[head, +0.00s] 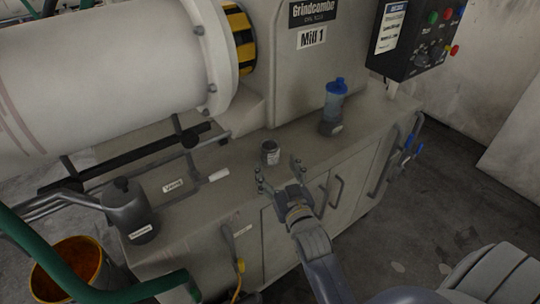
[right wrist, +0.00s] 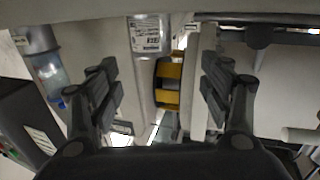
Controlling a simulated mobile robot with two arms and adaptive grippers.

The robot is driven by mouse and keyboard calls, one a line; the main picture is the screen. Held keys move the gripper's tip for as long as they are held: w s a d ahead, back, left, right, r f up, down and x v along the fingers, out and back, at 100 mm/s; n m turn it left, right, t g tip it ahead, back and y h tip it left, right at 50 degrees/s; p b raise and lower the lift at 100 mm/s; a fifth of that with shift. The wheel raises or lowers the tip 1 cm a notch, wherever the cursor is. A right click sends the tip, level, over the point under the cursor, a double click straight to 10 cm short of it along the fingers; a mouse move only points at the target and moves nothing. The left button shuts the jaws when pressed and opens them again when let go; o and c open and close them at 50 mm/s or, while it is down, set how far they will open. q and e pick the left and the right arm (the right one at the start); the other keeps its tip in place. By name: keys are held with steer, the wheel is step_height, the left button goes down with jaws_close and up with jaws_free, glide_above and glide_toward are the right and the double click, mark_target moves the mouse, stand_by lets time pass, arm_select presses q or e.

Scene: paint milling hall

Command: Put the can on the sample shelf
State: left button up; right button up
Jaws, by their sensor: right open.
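The can (head: 270,152) is a small grey cylinder standing upright on the bench top, near its front edge. My right gripper (head: 279,174) is open at the bench's front edge, just in front of the can, with its fingers pointing towards it. In the right wrist view, which looks upside down, a grey labelled cylinder (right wrist: 150,35), apparently the can, shows between the open fingers of the right gripper (right wrist: 160,72). No contact is visible. I cannot make out the sample shelf in either view. My left gripper is not in view.
A blue-capped bottle (head: 333,106) stands right of the can on the bench (head: 225,190). A dark labelled jug (head: 128,212) stands at the left end. The white mill drum (head: 100,75) overhangs the back left. A control box (head: 415,38) hangs at right. An orange bucket (head: 75,265) is lower left.

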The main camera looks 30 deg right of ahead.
mark_target(273, 152)
steer(key=w, duration=0.2)
steer(key=w+d, duration=0.1)
steer(key=w, duration=0.1)
steer(key=shift+d+f, duration=0.1)
steer(key=shift+f, duration=0.1)
steer(key=shift+w+d+r, duration=0.1)
steer(key=shift+w, duration=0.4)
steer(key=w, duration=0.2)
steer(key=w+d, duration=0.1)
steer(key=w, duration=0.1)
steer(key=shift+w+d+p, duration=0.2)
steer(key=shift+w+p, duration=0.05)
steer(key=shift+p, duration=0.1)
steer(key=shift+s, duration=0.1)
steer(key=c, duration=1.2)
steer(key=shift+c, duration=0.2)
